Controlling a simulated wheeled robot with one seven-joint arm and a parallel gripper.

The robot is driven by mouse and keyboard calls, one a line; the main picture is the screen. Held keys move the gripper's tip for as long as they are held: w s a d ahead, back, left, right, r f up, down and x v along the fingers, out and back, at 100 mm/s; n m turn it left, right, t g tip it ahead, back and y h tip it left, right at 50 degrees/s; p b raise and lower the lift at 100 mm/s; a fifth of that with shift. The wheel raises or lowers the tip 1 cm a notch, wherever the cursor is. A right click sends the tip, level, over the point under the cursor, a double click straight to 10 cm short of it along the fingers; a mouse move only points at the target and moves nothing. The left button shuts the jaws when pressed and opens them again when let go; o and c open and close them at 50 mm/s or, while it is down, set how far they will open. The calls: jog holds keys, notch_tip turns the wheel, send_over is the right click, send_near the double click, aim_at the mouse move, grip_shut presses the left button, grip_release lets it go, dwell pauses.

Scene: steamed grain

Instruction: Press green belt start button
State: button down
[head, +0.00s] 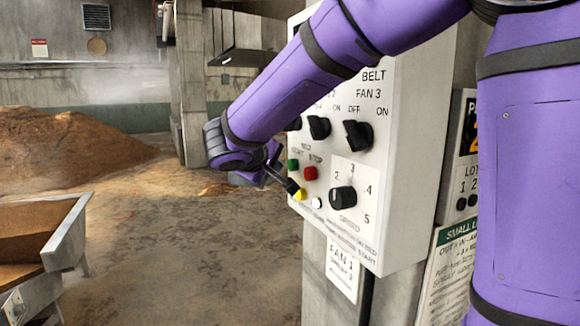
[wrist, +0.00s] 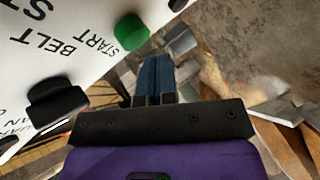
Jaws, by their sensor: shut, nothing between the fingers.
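The green belt start button (head: 293,164) is on the white control panel (head: 400,170), left of the red stop button (head: 310,173). The green button also shows in the wrist view (wrist: 132,32), beside the upside-down words BELT START. I see a gap in that picture; the exact depth between tips and button is hard to tell.
A yellow button (head: 299,195), a white button (head: 317,203) and a speed knob (head: 343,200) sit lower on the panel. Black switches (head: 357,135) are above. A grain heap (head: 70,150) and a metal trough (head: 68,232) stand left. The floor between is open.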

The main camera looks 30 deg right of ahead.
jog(key=shift+d, duration=0.15)
dwell(0.7)
jog(key=shift+d, duration=0.3)
jog(key=shift+d, duration=0.5)
dwell(0.8)
jog(key=shift+a, duration=0.95)
jog(key=shift+a, duration=0.1)
jog(key=a, duration=0.4)
jog(key=shift+a, duration=0.4)
jog(key=shift+s+a, duration=0.1)
dwell(0.7)
